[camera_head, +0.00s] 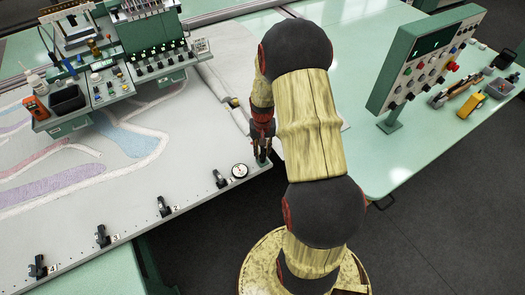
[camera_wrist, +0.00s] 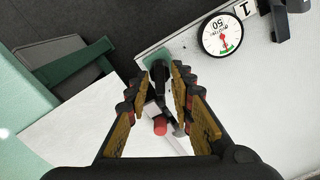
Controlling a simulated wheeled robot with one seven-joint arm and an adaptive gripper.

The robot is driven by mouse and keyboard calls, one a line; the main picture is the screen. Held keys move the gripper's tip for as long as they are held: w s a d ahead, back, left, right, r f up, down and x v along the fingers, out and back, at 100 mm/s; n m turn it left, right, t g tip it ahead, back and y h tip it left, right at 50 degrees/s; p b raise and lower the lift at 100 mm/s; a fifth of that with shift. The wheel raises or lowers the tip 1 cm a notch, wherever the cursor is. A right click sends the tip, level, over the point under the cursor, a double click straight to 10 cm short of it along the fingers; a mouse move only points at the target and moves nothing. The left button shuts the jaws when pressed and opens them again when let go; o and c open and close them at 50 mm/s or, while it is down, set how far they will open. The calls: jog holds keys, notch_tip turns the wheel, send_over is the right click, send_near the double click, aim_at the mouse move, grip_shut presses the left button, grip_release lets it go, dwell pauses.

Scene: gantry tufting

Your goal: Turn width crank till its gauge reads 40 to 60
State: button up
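The crank has a green base (camera_wrist: 160,58) at the table corner, with a dark upright part and a red knob (camera_wrist: 160,126) in the wrist view. The round white gauge (camera_wrist: 221,35) beside it has a green band and a red needle that points toward the band. A "50" shows on its face; the smaller lettering is unreadable. The gauge also shows in the head view (camera_head: 240,171). My gripper (camera_wrist: 164,72) is open, with its fingers on either side of the crank's dark part. Contact cannot be told. In the head view my gripper (camera_head: 262,150) hides most of the crank.
Numbered black clamps (camera_head: 164,206) line the table's front edge. A patterned cloth (camera_head: 75,160) covers the white table. A control console (camera_head: 160,55) stands at the back left, and a green button panel (camera_head: 425,65) at the right. Dark floor lies between the tables.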

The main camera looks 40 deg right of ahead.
aim_at(263, 152)
jog(key=shift+o, duration=0.3)
notch_tip(263, 152, up, 12)
dwell(0.5)
dwell(0.5)
